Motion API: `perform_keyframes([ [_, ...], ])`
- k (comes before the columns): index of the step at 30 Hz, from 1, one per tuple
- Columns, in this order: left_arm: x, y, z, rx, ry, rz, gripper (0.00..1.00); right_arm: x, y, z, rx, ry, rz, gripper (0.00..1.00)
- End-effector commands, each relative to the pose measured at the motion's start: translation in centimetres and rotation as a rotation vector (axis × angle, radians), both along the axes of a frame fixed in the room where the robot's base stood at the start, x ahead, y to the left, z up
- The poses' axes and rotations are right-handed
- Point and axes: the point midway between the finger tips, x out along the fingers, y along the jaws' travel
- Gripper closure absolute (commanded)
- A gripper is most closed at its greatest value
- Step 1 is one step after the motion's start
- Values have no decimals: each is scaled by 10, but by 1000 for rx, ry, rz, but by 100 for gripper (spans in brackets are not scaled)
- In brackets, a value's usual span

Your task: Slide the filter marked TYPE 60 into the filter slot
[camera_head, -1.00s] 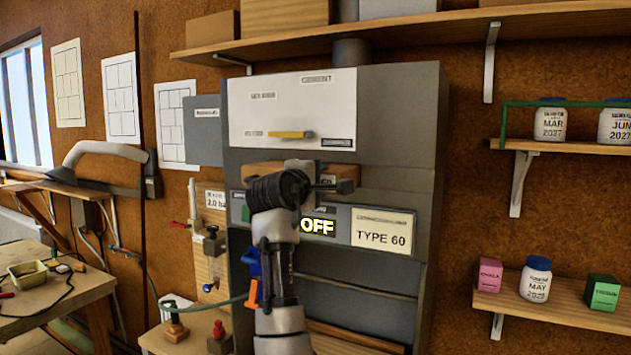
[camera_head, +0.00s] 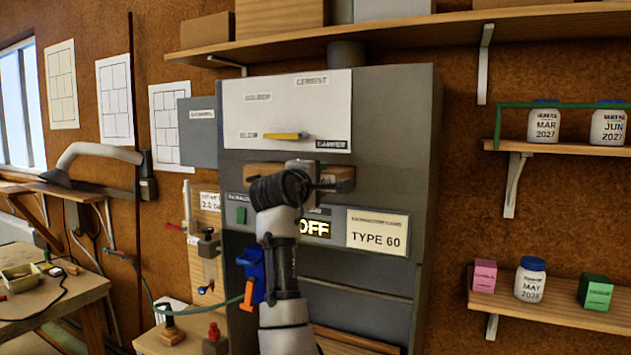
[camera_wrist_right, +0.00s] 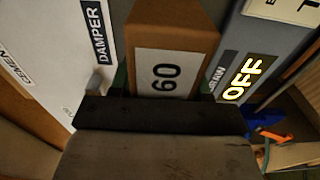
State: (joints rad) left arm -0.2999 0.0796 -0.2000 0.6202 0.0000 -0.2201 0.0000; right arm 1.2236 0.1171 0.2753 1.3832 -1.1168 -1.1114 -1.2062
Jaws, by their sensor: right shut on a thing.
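The filter (camera_head: 262,171) is a brown block with a white label. In the right wrist view the filter (camera_wrist_right: 171,35) shows "60" on its label, in front of my right gripper (camera_wrist_right: 150,100). In the head view my right gripper (camera_head: 318,180) is shut on the filter at the front of the grey cabinet (camera_head: 395,165). The filter sits level between the white upper panel and the "OFF" display. The gripper hides part of it and the slot opening, so I cannot tell how deep it sits. My left gripper is not in view.
A "TYPE 60" sign (camera_head: 377,231) is on the cabinet, right of the OFF display (camera_head: 314,229). A yellow damper lever (camera_head: 285,136) is on the white panel above. Shelves with jars (camera_head: 545,121) are at the right. A workbench (camera_head: 60,300) stands at the left.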

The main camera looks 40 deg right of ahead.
Motion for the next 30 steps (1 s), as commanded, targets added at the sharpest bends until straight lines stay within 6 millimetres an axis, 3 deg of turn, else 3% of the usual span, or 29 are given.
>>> perform_keyframes([
  [30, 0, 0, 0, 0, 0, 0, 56, 9, -24, 2, -2, -3, -1, 84],
])
